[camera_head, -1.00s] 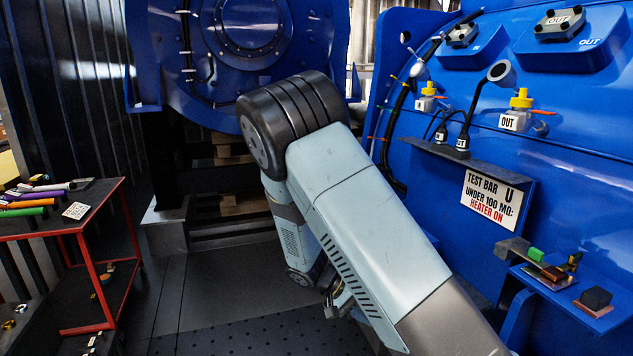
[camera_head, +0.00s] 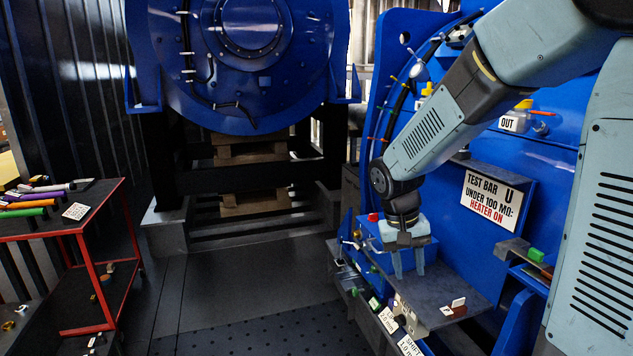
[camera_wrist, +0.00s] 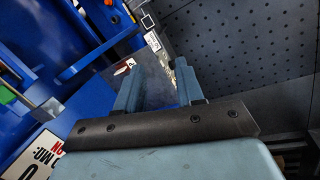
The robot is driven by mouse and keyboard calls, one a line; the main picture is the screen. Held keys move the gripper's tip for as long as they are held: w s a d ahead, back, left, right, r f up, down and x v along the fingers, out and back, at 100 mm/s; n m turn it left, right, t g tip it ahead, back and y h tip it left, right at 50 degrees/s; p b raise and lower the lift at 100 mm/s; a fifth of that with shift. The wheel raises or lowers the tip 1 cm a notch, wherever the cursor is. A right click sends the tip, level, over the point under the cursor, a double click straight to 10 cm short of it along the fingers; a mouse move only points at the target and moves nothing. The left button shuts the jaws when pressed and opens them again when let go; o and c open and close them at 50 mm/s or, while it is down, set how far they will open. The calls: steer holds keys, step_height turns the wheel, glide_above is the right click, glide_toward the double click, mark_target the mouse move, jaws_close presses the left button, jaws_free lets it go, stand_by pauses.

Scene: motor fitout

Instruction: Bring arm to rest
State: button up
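My gripper (camera_head: 408,262) hangs from my folded arm with its fingers pointing down, above or beside the grey shelf (camera_head: 470,283) on the blue motor housing (camera_head: 551,170). In the wrist view, the two fingers of my gripper (camera_wrist: 160,82) stand apart with nothing between them. The grey shelf also shows beyond the fingers in the wrist view (camera_wrist: 98,88). I cannot tell whether the fingertips touch the shelf.
A red-framed cart (camera_head: 88,232) with coloured rods stands at the left. Labelled items (camera_head: 388,319) line the shelf's front. The dark floor (camera_head: 240,285) in the middle is clear.

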steer(key=s+d+r+t+y, duration=0.2)
steer(key=s+d+r+t, duration=0.2)
steer(key=s+r, duration=1)
steer(key=shift+s+r+t+y, duration=0.15)
steer(key=shift+s+t+y, duration=0.2)
steer(key=shift+t, duration=0.75)
